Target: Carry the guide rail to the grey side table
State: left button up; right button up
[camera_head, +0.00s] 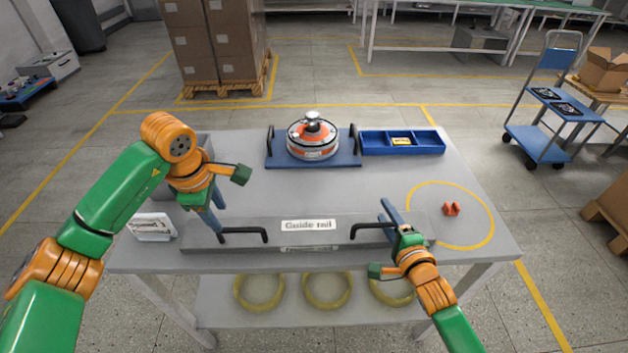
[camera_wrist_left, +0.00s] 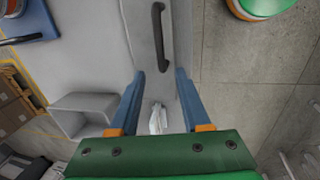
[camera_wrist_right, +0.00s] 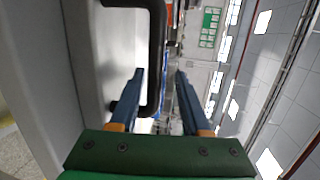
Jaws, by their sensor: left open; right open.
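The guide rail (camera_head: 308,238) is a long grey bar with two black handles and a "Guide rail" label. It lies along the front of a grey table (camera_head: 355,190). My left gripper (camera_head: 219,222) is open at the left handle (camera_head: 245,234); in the left wrist view that handle (camera_wrist_left: 160,40) lies beyond the fingertips. My right gripper (camera_head: 386,208) is open at the right handle (camera_head: 370,231). In the right wrist view this handle (camera_wrist_right: 156,60) shows between the fingers; contact cannot be told. I cannot identify a separate grey side table.
A motor (camera_head: 312,139) sits on a blue plate (camera_head: 283,158) at the back, beside a blue tray (camera_head: 430,150). Small red parts (camera_head: 451,209) lie in a yellow ring at right. A grey bin (camera_head: 196,142) and a white sign (camera_head: 152,228) stand at left.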

jog(key=shift+s, duration=0.15)
pick_arm(q)
jog(key=r, duration=0.2)
jog(key=s+r, duration=0.1)
jog(key=r, duration=0.1)
jog(key=shift+r, duration=0.15)
pick_arm(e)
jog(key=v, duration=1.2)
